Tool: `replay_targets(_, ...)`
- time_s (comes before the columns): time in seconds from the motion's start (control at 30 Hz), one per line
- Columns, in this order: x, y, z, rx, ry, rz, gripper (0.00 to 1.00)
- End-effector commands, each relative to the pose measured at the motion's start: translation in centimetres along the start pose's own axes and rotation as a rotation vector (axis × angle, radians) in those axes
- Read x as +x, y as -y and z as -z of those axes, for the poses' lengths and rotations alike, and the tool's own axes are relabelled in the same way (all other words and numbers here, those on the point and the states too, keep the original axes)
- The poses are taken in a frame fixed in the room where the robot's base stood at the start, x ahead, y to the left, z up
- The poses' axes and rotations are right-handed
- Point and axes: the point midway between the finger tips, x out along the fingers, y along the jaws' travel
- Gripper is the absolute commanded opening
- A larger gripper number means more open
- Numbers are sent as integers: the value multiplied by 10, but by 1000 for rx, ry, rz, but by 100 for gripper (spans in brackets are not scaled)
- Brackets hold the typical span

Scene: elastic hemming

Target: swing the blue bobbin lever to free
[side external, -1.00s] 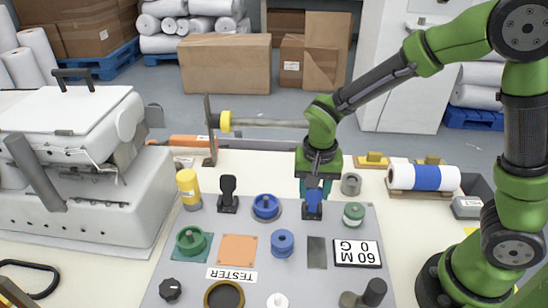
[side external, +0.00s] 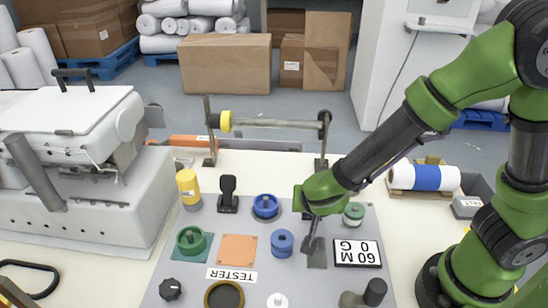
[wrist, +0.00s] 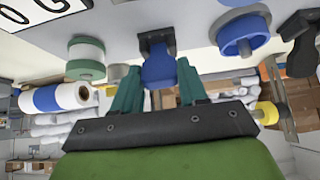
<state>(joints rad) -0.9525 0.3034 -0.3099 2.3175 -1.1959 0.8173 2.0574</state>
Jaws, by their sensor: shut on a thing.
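The blue bobbin lever (wrist: 158,70) shows in the wrist view, extending from its black base (wrist: 153,40) on the grey panel. The teal fingers of my gripper (wrist: 158,72) stand on both sides of the lever, shut on it. In the side view my green wrist is tilted low over the panel and hides the lever and the fingertips. Only a dark bit of the lever's base (side external: 305,215) shows there. I cannot read any position mark for the lever.
A blue round holder (side external: 266,206) and a black lever (side external: 228,195) stand left of my wrist. A green-and-white spool (side external: 353,214) is close on the right. The blue bobbin (side external: 282,243) and the 60 M display (side external: 357,253) lie nearer the camera.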

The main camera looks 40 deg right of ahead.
Motion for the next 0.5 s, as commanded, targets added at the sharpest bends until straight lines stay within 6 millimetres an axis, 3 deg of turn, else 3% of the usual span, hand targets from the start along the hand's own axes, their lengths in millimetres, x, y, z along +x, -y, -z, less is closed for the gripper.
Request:
replay_targets(0.37, 0, 0, -3, -4, -2, 1, 0)
replay_targets(0.4, 0, 0, -3, -4, -2, 1, 44)
replay_targets(0.5, 0, 0, -3, -4, -2, 1, 59)
